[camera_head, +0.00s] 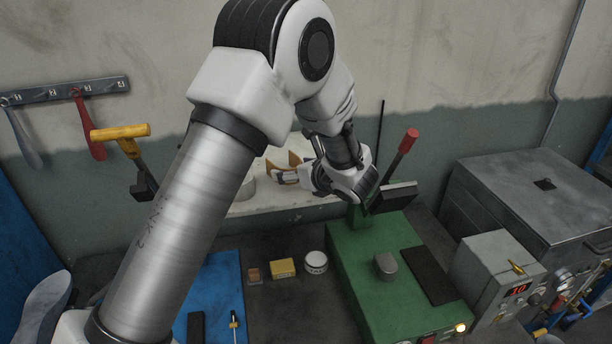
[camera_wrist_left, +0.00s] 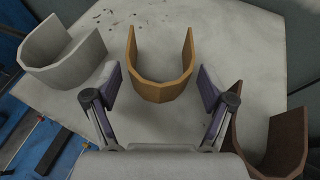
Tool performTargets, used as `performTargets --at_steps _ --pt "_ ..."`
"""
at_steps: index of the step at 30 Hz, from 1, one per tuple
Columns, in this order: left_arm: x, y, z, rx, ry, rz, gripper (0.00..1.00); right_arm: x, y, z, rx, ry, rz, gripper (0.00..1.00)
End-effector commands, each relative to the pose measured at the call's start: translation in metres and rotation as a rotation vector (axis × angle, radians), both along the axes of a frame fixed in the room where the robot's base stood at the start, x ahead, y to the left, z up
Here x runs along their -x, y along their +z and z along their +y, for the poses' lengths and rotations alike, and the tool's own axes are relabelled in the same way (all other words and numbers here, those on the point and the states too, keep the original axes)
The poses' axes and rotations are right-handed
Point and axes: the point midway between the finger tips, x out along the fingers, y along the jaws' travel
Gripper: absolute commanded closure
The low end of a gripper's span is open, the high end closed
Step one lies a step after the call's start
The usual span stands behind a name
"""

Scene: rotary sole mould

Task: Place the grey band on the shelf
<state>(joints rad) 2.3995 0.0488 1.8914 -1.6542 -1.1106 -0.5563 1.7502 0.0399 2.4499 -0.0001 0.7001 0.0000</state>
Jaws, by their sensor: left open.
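The grey band (camera_wrist_left: 68,62), a pale U-shaped piece, stands on the pale shelf (camera_wrist_left: 222,38) at the left of the left wrist view. In the head view the grey band (camera_head: 246,187) is partly hidden behind my left arm, on the shelf (camera_head: 290,212) by the wall. My left gripper (camera_head: 287,176) is open over the shelf. In the left wrist view its fingers (camera_wrist_left: 160,84) stand on either side of a tan band (camera_wrist_left: 160,88), with gaps visible; I cannot tell if they touch it. The grey band is outside the fingers, to the left. My right gripper is not in view.
A brown band (camera_wrist_left: 285,145) stands at the lower right of the left wrist view. A green press (camera_head: 360,260) with a red-knobbed lever (camera_head: 403,150) is right of the shelf. A yellow block (camera_head: 282,267) and white round tin (camera_head: 316,262) lie below the shelf.

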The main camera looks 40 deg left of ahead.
Motion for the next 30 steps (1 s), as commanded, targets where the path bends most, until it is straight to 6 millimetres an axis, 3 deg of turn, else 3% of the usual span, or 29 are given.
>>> performTargets --at_steps 1,3,11,30 --pt "0.002 0.0 -0.013 -0.007 -0.006 -0.004 0.18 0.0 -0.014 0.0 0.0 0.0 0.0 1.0" --pt "0.007 0.008 -0.03 -0.007 -0.005 -0.005 0.18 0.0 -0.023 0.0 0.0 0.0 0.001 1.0" --pt "0.021 0.031 -0.075 -0.003 -0.001 -0.003 0.18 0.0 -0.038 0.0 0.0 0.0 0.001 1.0" --pt "0.023 0.034 -0.08 -0.001 0.0 0.0 0.18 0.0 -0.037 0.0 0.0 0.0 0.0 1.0"
